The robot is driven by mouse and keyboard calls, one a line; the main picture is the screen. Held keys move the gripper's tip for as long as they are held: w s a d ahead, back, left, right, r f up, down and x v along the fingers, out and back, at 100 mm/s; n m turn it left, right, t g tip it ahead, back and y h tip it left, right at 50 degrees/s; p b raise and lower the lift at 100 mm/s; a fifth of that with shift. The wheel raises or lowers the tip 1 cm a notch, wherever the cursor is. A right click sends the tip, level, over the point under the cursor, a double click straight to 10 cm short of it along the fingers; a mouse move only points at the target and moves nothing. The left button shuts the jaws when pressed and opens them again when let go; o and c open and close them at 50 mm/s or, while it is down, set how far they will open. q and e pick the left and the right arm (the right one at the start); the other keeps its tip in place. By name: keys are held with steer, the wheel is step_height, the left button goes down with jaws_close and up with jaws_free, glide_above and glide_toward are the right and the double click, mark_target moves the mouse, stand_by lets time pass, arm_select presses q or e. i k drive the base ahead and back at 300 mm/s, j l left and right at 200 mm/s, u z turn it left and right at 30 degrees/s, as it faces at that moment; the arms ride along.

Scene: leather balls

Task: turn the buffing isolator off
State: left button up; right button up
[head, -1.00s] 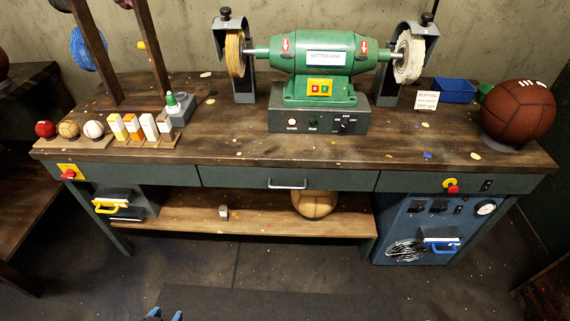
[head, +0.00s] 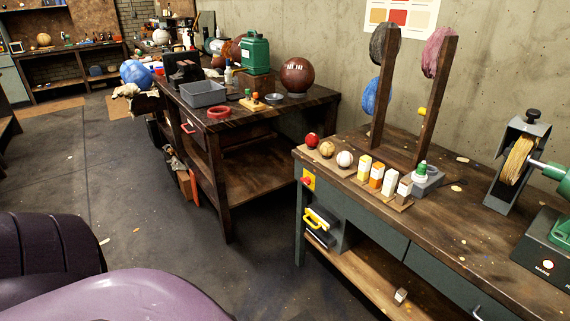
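The buffing bench (head: 440,215) runs along the right side of the head view. On its left front end is a yellow plate with a red knob (head: 307,181). Below it hangs a dark switch box with a yellow handle (head: 319,222). I cannot read a label on either, so I cannot tell which is the isolator. The green buffing machine (head: 552,174) is cut off at the right edge. Its control box (head: 540,245) shows a lit lamp (head: 547,265). Neither of my grippers is in view.
A second dark wooden bench (head: 222,125) stands left of the buffing bench with a grey tray (head: 203,94), a green can (head: 255,54) and a brown ball (head: 297,74). A floor gap separates the benches. Open floor (head: 70,150) lies at left.

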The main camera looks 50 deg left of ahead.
mark_target(308, 180)
steer(key=u, duration=1.3)
steer(key=z, duration=1.4)
steer(key=u, duration=1.5)
steer(key=i+j+z, duration=0.1)
steer(key=j, duration=0.25)
steer(key=i+j+z, duration=0.1)
steer(key=j, duration=0.2)
steer(key=i+j+z, duration=0.1)
steer(key=j, duration=0.25)
